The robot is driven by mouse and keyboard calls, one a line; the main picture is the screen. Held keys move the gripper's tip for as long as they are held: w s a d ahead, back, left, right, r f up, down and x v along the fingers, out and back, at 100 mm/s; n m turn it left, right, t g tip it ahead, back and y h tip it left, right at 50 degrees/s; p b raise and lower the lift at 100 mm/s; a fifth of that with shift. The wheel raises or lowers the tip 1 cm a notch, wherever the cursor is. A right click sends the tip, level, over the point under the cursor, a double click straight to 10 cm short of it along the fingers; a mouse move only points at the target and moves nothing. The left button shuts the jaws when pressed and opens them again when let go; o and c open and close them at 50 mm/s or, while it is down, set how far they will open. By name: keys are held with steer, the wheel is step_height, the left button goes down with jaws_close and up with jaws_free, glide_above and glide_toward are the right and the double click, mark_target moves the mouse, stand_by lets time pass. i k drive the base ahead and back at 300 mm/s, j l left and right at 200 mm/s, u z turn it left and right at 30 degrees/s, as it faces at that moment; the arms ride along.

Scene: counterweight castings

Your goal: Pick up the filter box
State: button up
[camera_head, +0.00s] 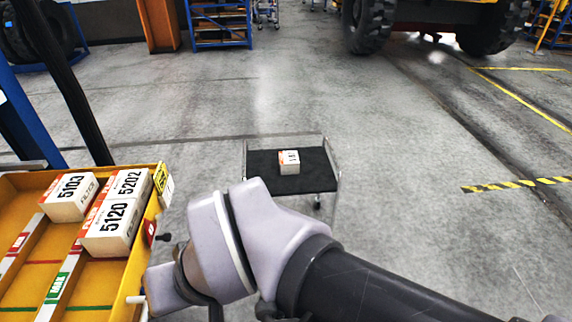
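A small white filter box (289,162) with an orange-red edge and a dark printed number stands on the black top of a small cart (322,181). Similar white and orange boxes sit in a yellow tray at the left: one marked 5103 (70,197), one marked 5202 (129,188) and one marked 5120 (110,231). The frame does not show which one the task means. My lavender and black arm crosses the bottom middle, in front of the cart's near side. My gripper is not visible.
The yellow tray (148,215) has coloured divider strips. A blue post (28,122) and a black bar stand behind it. Grey floor is open around the cart. A large wheeled vehicle (420,14), blue shelving (220,27) and yellow-black floor tape (515,185) lie beyond.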

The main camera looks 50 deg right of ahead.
mark_target(288, 163)
steer(key=z, duration=1.6)
steer(key=i+l+u, duration=0.35)
steer(key=i+l, duration=0.35)
steer(key=i, duration=0.3)
steer(key=i+l+u, duration=0.35)
steer(key=i+l, duration=0.55)
